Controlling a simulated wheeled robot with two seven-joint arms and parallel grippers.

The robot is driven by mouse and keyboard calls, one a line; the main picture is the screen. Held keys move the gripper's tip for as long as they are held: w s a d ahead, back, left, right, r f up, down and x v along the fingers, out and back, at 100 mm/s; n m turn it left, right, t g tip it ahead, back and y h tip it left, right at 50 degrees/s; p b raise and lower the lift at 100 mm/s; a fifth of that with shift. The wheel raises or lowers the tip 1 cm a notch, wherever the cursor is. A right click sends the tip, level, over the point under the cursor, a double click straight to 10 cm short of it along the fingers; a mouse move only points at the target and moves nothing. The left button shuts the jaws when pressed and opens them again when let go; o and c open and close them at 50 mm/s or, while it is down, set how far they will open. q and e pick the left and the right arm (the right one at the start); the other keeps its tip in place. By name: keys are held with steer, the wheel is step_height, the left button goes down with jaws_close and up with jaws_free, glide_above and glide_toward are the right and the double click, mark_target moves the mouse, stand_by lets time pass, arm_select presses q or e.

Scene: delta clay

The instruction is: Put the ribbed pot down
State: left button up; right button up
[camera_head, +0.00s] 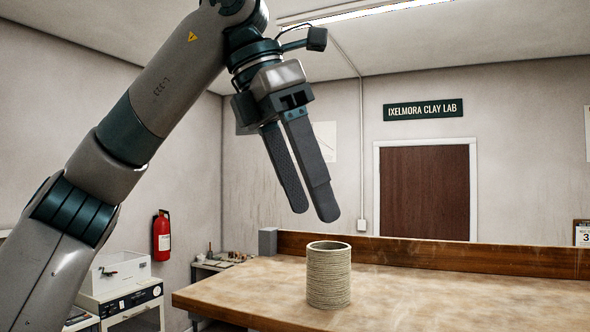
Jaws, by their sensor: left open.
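The ribbed pot (329,277) is a beige cylinder with fine horizontal ridges and an open top. It stands upright on the wooden table (420,293), near the table's left part. My left gripper (314,214) hangs above the pot, tilted, with its two long dark fingers pointing down. The fingers are a little apart with nothing between them, and a gap shows between the fingertips and the pot's rim. My right gripper is not in view.
A raised wooden board (430,252) runs along the table's back edge, with a small grey block (268,242) at its left end. The table to the right of the pot is clear. Equipment (122,293) stands at the lower left.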

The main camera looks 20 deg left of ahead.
arm_select(q)
steer(key=shift+v, duration=1.95)
steer(key=shift+f, duration=0.1)
